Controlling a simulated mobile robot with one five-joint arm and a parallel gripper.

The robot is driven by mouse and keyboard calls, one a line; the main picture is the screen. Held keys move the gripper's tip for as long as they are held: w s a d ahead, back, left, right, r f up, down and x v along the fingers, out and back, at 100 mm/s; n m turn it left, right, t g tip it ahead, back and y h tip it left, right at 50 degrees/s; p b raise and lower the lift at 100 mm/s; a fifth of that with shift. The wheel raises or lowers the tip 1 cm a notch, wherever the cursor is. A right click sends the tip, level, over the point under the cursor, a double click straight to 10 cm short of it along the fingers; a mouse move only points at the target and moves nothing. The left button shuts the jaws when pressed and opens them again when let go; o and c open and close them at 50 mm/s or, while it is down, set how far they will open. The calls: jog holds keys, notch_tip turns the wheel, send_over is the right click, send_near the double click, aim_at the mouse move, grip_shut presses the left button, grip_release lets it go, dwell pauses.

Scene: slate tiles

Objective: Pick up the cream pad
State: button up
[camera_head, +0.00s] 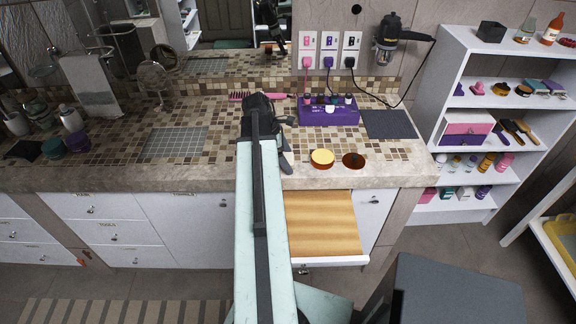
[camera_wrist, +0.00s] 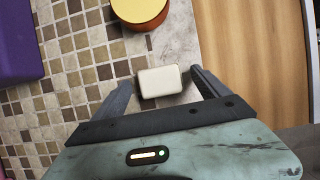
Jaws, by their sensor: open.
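The cream pad (camera_wrist: 160,82) is a small pale block with rounded edges. In the wrist view it lies on the countertop near its edge. My gripper (camera_wrist: 161,84) is open, with one dark finger on each side of the pad. The pad sits between the fingertips; I cannot tell whether either finger touches it. In the head view my gripper (camera_head: 285,158) is over the counter near its front edge, and the pad is hidden behind my arm and gripper.
An orange round tin with a yellow top (camera_head: 322,157) stands just beyond the pad, beside a dark brown round lid (camera_head: 353,160). A purple box (camera_head: 329,113) with bottles stands behind. An open drawer (camera_head: 323,226) lies below the counter edge. A grey mat (camera_head: 389,124) is at right.

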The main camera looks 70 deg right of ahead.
aim_at(287, 157)
jog(key=c, duration=1.4)
notch_tip(287, 157, up, 10)
jog(key=p, duration=1)
jog(key=shift+r, duration=0.1)
